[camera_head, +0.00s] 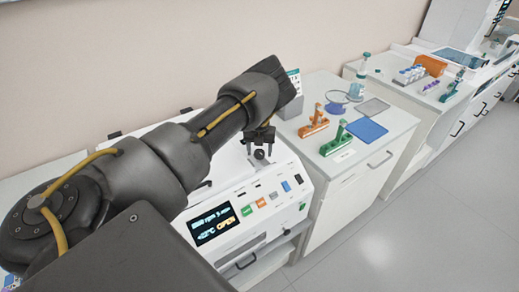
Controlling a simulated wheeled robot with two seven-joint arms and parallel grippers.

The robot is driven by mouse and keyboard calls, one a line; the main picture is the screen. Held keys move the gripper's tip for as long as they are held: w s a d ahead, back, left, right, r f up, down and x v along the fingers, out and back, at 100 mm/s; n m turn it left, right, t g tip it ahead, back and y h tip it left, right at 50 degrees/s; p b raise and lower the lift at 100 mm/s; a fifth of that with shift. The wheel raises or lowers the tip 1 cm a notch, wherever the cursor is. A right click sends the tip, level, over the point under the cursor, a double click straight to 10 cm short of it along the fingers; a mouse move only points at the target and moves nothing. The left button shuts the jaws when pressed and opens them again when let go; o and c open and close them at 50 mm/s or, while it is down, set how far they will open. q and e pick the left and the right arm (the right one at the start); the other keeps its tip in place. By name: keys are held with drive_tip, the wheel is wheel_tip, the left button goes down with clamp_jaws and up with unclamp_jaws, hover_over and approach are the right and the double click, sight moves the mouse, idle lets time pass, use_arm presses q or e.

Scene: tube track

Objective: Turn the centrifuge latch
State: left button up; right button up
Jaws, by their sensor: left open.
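The centrifuge (291,170) is a white box with a sloping front panel, a lit display (213,226) and several coloured buttons. A small dark latch knob (260,154) sits on its top near the front edge. My left gripper (259,146) points down right over the knob. Its fingers are open around or just above the knob; I cannot tell whether they touch it. My left arm crosses the view and hides much of the centrifuge's top and left side. My right gripper is not in view.
To the right, a white cabinet (340,200) carries an orange rack (313,124), a green rack (336,141) and a blue pad (367,130). The grey floor (430,220) at right is clear.

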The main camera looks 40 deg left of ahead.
use_arm(q)
drive_tip(key=c, duration=1)
